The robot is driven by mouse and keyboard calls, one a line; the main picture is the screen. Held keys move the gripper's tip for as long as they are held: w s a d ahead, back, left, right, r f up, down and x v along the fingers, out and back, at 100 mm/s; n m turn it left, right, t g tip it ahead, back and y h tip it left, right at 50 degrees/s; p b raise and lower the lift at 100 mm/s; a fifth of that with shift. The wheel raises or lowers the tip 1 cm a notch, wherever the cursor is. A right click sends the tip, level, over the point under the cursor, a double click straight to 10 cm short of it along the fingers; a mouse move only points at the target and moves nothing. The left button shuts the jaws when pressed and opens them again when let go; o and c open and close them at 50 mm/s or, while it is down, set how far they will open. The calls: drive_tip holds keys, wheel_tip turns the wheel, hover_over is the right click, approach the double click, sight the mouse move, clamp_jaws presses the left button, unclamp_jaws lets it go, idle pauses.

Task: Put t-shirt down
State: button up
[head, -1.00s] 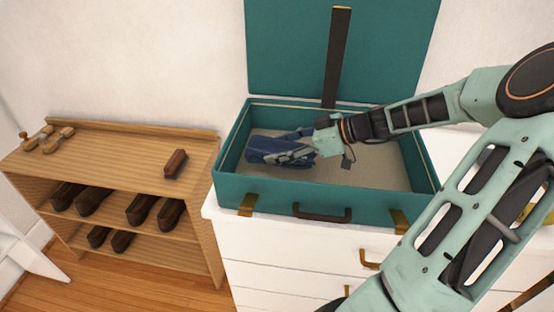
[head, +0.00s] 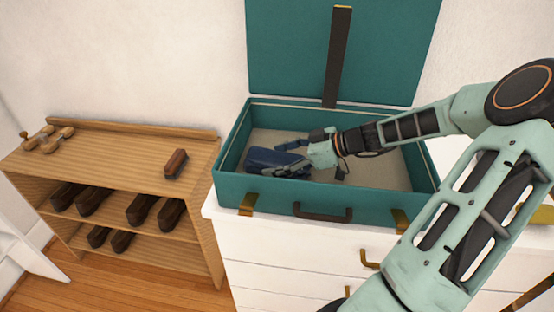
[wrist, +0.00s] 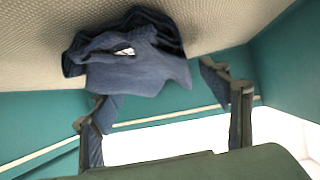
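The dark blue folded t-shirt (head: 262,158) lies on the light lining at the left of the open teal suitcase (head: 285,198). In the wrist view the t-shirt (wrist: 140,70) shows as a crumpled bundle with a small white label, resting on the textured lining. My gripper (head: 274,160) is inside the suitcase, at the right side of the t-shirt. In the wrist view its two fingers (wrist: 155,95) are spread wide apart, with the t-shirt at and beyond their tips. The gripper hides part of the t-shirt in the head view.
The suitcase stands on a white dresser (head: 290,240), its lid (head: 290,50) raised against the wall. Its right half is bare under my arm. At left is a wooden shoe rack (head: 120,155) with several dark shoes and a brown brush (head: 175,162) on top.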

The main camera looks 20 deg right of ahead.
drive_tip(key=shift+r, duration=0.15)
drive_tip(key=shift+s+d+r, duration=0.1)
drive_tip(key=shift+d+r, duration=0.05)
drive_tip(key=shift+d, duration=0.1)
drive_tip(key=v, duration=1.1)
drive_tip(key=shift+s, duration=0.15)
drive_tip(key=shift+d, duration=0.15)
